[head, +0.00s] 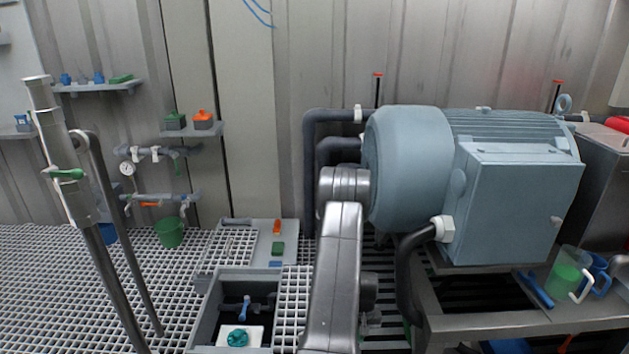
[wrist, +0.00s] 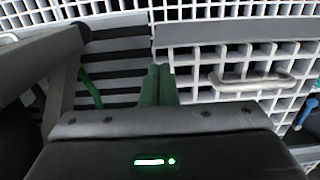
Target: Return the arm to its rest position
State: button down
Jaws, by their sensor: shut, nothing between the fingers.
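My gripper (wrist: 159,72) shows in the wrist view with its two green fingers side by side and touching, nothing between them. It points down over the floor grating, apart from anything below. In the head view my grey arm (head: 335,270) rises from the bottom centre and bends at a joint in front of the motor. The gripper itself is hidden in the head view.
A large blue-grey motor (head: 510,190) stands on a metal frame (head: 520,322) at right. A sunken box (head: 204,315) in the grating holds a teal valve knob (head: 238,338). A slanted pipe (head: 115,275) stands at left. Open grating (head: 50,280) lies at far left.

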jog(key=shift+f+b, duration=0.8)
jog(key=shift+f, duration=1.45)
jog(key=shift+s, duration=0.15)
